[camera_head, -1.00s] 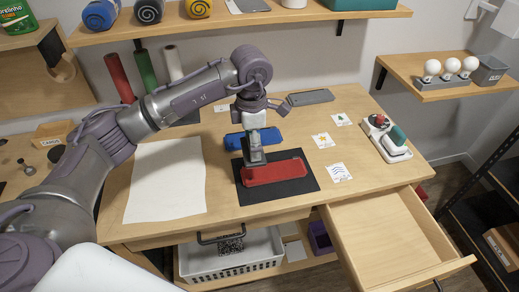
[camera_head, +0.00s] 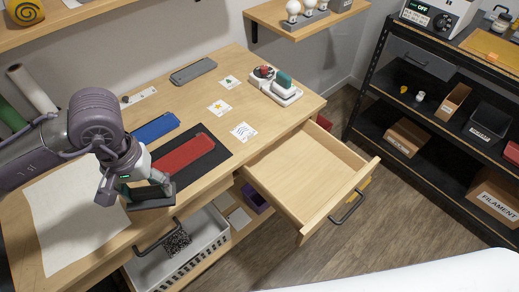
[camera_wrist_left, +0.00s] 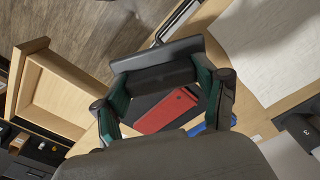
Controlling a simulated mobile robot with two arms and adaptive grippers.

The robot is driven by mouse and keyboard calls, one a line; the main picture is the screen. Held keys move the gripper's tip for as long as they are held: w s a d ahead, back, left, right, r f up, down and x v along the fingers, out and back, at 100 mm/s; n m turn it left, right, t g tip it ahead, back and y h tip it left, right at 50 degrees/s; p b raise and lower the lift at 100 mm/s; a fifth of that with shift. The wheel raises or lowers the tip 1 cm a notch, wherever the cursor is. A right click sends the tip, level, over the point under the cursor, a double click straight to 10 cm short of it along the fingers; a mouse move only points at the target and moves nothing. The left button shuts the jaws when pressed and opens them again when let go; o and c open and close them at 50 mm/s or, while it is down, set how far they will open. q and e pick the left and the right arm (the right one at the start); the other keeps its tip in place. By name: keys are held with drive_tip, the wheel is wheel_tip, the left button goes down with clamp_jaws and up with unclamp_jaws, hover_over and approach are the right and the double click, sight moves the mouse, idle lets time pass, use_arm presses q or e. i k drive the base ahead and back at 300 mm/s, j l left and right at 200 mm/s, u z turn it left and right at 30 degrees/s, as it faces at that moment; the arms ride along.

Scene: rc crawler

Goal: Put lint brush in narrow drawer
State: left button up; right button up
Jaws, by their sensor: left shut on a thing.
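My left gripper (camera_head: 147,190) is shut on a dark grey, flat-ended object, apparently the lint brush (camera_head: 152,200). It holds the brush above the table's front edge, left of the black mat (camera_head: 215,151). The brush shows as a dark bar (camera_wrist_left: 158,54) between the fingers in the left wrist view; the gripper partly hides it. The narrow drawer (camera_head: 305,170) is pulled out at the right of the table and looks empty. It also shows at the left in the wrist view (camera_wrist_left: 55,95). My right gripper is out of view.
A red case (camera_head: 186,154) lies on the mat and a blue one (camera_head: 156,127) behind it. Picture cards, a grey case (camera_head: 194,71) and a white tray with a green-handled item (camera_head: 277,86) are farther back. A white basket (camera_head: 190,245) stands below. A black shelf (camera_head: 440,95) stands right.

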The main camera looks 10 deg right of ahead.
sight(303, 175)
drive_tip(key=i+j+z, duration=0.45)
drive_tip(key=z, duration=0.15)
drive_tip(key=j+z, duration=0.1)
drive_tip(key=z, duration=0.55)
